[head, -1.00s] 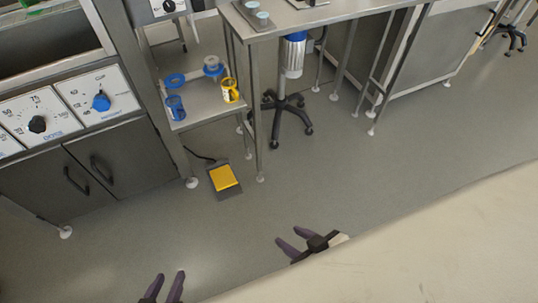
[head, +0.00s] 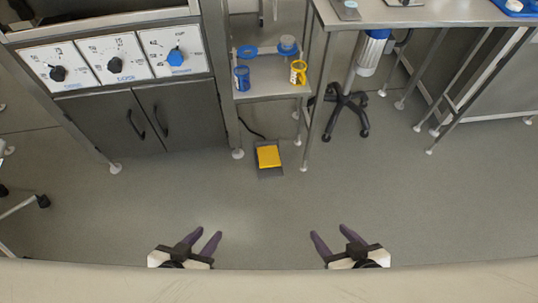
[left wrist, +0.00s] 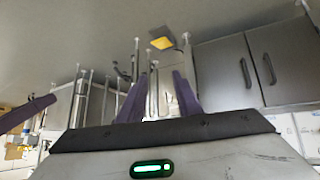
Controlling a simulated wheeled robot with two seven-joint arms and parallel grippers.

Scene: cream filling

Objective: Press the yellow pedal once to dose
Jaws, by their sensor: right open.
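The yellow pedal (head: 269,156) sits on a dark grey base on the floor, in front of the small shelf, with a black cable running behind it. It also shows in the left wrist view (left wrist: 161,43), beyond my fingers. My left gripper (head: 206,238) is in the lower left of the head view, its purple fingers apart with nothing between them. My right gripper (head: 331,237) is to its right, also open and empty. Both grippers are apart from the pedal, on the near side of it, left and right of its line.
A steel cabinet (head: 150,120) with knobs stands at left. A steel table (head: 420,14) and a black wheeled base (head: 346,108) are at right. The floor (head: 268,212) before the pedal is clear.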

